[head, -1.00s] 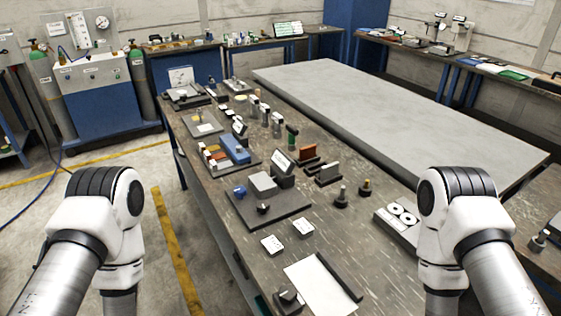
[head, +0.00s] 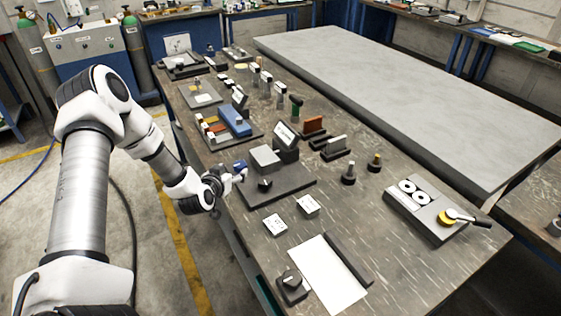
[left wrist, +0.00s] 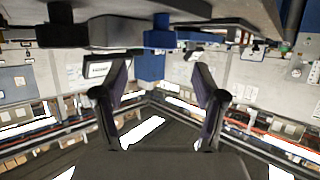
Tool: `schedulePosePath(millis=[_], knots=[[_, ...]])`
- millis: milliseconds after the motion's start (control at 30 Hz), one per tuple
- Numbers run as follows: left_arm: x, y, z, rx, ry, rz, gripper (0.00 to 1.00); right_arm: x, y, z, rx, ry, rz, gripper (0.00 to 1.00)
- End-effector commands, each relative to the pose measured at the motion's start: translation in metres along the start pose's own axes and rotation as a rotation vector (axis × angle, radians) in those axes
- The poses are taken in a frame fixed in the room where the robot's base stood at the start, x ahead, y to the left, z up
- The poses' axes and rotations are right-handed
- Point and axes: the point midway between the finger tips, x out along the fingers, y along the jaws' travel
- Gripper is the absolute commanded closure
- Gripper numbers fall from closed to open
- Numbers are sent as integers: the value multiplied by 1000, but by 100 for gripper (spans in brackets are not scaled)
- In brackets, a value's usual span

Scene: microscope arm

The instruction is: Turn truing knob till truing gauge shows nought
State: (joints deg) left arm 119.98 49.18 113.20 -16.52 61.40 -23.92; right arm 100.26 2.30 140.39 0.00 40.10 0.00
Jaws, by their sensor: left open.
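My left gripper (head: 238,177) is open at the left side of a dark base plate (head: 290,186). A blue knob (head: 240,164) at that plate's left edge is right by the fingertips. In the left wrist view the blue knob (left wrist: 151,66) shows between the two spread fingers (left wrist: 160,85), with no grip on it visible. The plate also bears a grey block (head: 265,156), a small black knob (head: 265,184) and a tilted white-faced gauge (head: 285,134) on a dark stand. The gauge's reading is too small to make out. My right gripper is not in view.
Two small white labelled blocks (head: 275,224) and a white sheet (head: 317,273) lie in front of the plate. Dark posts (head: 348,172) stand to its right. A tray with white discs (head: 413,192) is farther right. A blue block (head: 235,120) lies behind.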

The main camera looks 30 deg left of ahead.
Motion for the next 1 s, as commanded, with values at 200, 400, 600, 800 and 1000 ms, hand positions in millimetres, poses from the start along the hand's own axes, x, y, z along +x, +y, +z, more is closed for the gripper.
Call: schedulePosePath(millis=[200,400,600,800,1000], knots=[[31,0,0,7,4,0,29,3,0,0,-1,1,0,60],[66,0,0,5,2,0,29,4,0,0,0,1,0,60],[77,0,0,0,0,0,29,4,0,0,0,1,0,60],[77,0,0,-1,0,0,50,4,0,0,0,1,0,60],[77,0,0,0,0,0,90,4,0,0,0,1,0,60]])
